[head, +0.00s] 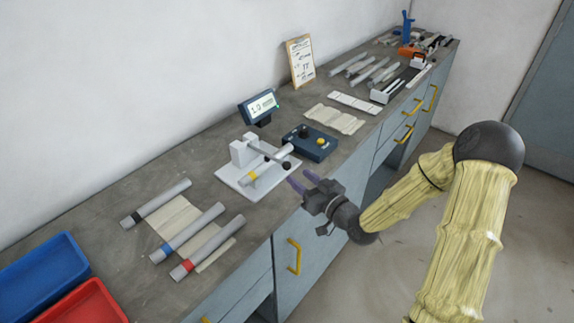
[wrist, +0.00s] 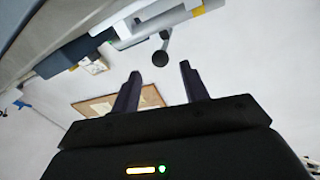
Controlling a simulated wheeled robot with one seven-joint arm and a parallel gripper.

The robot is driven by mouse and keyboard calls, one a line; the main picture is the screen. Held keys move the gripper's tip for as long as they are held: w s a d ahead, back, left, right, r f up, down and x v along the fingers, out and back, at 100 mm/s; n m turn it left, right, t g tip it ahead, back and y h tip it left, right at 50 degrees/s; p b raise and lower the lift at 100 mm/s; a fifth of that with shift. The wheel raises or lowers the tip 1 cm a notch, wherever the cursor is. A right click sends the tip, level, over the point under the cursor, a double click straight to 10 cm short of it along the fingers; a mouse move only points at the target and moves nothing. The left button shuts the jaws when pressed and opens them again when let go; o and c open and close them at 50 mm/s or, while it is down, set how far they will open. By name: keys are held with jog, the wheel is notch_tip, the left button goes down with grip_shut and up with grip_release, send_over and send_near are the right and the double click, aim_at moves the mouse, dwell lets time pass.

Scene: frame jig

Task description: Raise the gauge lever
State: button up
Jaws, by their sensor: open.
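The gauge is a white jig (head: 232,173) with an upright block, standing on the workbench. A grey tube with a yellow band (head: 253,176) lies in it. The gauge lever (head: 266,153) is a thin bar sloping down from the block to a dark knob (head: 286,166), low above the tube. My gripper (head: 302,179) is open and empty, just right of the knob at the bench's front edge. In the wrist view the dark knob (wrist: 160,58) shows just beyond the gap between my fingertips (wrist: 160,72), apart from them.
A dark blue button box (head: 318,151) stands right of the jig, with a small display (head: 259,106) behind. Banded tubes (head: 190,232) lie on cloth at the left, near blue (head: 35,280) and red (head: 84,305) bins. Yellow drawer handles (head: 295,257) project from the bench front.

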aim_at(287, 165)
jog(key=p+x, duration=0.1)
jog(key=x, duration=0.6)
jog(key=shift+d, duration=0.1)
grip_shut()
